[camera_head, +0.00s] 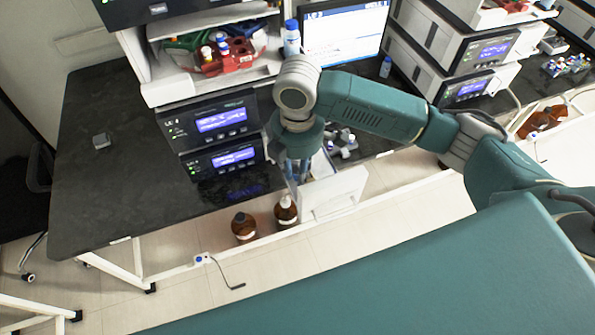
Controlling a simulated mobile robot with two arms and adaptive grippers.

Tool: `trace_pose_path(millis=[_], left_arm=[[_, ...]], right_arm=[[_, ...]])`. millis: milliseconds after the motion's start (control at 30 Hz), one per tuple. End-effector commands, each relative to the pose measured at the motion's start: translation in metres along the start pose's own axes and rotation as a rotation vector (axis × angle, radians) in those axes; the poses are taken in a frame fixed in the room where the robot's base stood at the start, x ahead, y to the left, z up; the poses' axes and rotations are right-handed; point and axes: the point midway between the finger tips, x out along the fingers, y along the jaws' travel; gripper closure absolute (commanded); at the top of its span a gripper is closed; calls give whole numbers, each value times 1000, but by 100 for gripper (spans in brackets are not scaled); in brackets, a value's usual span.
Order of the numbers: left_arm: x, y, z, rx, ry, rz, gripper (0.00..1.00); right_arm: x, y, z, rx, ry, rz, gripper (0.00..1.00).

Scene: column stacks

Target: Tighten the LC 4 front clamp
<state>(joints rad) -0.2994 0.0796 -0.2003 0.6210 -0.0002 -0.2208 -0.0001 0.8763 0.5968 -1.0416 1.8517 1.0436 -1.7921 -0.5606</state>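The LC 4 stack (210,120) stands on the dark bench, with two lit blue displays on its dark front modules. My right arm reaches in from the right, and my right gripper (294,178) points down just right of the lower modules. Its fingers are small and partly lost against the background, so I cannot tell whether they are open or shut. I cannot make out the front clamp; the gripper and wrist cover that spot. A white panel (335,193) stands out in front of the stack, just right of the gripper. My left gripper is not in view.
Two brown bottles (243,227) (286,212) stand below the bench's front edge. A monitor (343,35) and a blue-capped bottle (291,38) are behind my wrist. More instrument stacks (460,55) stand at right.

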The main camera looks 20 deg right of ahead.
Motion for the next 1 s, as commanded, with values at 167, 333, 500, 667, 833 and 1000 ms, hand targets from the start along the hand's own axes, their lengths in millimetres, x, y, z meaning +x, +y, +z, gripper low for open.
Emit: trace_pose_path(millis=[167, 333, 500, 667, 833, 1000], left_arm=[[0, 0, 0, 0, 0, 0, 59], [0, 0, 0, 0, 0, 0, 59], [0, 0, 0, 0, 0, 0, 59], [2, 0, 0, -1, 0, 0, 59], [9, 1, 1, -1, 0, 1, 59], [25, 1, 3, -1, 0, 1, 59]], right_arm=[[2, -3, -1, -6, 7, -8, 100], [2, -4, 1, -6, 44, -11, 100], [0, -5, 6, -4, 135, -14, 100], [-1, -6, 13, 0, 263, -14, 100], [1, -6, 21, 1, 422, -15, 100], [3, -5, 30, 2, 584, -14, 100]])
